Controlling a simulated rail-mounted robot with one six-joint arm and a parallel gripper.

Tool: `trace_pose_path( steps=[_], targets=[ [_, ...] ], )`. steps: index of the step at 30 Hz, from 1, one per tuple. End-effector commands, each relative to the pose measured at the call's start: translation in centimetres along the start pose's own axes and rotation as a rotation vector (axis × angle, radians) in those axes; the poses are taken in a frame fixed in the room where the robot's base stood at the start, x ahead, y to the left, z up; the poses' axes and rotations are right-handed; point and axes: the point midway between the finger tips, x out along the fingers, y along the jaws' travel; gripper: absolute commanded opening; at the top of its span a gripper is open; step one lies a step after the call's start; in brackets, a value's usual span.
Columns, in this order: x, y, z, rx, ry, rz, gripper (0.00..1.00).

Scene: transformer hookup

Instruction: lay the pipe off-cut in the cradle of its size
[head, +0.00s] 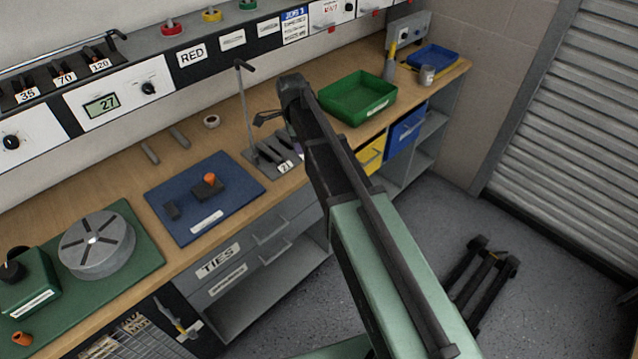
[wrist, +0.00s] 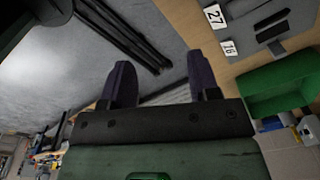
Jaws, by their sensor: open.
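Two short grey rods, a left one (head: 150,153) and a right one (head: 180,137), lie apart on the wooden bench; either may be the pipe off-cut, and I cannot tell which. A grey cradle block (head: 272,158) with dark slots and number labels stands on the bench right of the blue mat. In the wrist view a grey board (wrist: 292,30) carries dark slots beside labels 27 and 16. My gripper (head: 266,118) is above the bench near the block, partly hidden by my arm. In the wrist view its fingers (wrist: 162,82) are apart with nothing between them.
A green tray (head: 358,97) stands right of the block. A thin post (head: 244,108) rises behind the block. A display (head: 101,106) reads 27.

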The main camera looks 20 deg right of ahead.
Motion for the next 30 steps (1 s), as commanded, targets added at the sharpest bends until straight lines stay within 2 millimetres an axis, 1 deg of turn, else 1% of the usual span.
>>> trace_pose_path(
  steps=[1,2,3,6,9,12,14,30],
  targets=[
    [-0.2,6.0,-0.3,-0.235,-0.01,0.004,0.56],
    [-0.2,8.5,-0.4,-0.397,-0.018,0.005,0.56],
    [-0.3,11.7,-0.6,-0.607,-0.029,0.005,0.56],
    [-0.5,18.4,-0.8,-1.071,-0.051,-0.004,0.56],
    [-0.6,22.7,-0.9,-1.393,-0.067,-0.016,0.56],
    [-0.7,24.4,-0.9,-1.555,-0.074,-0.023,0.56],
    [-0.7,24.6,-0.9,-1.588,-0.076,-0.025,0.56],
    [-0.7,24.3,-0.9,-1.59,-0.075,-0.025,0.56]
  ],
)
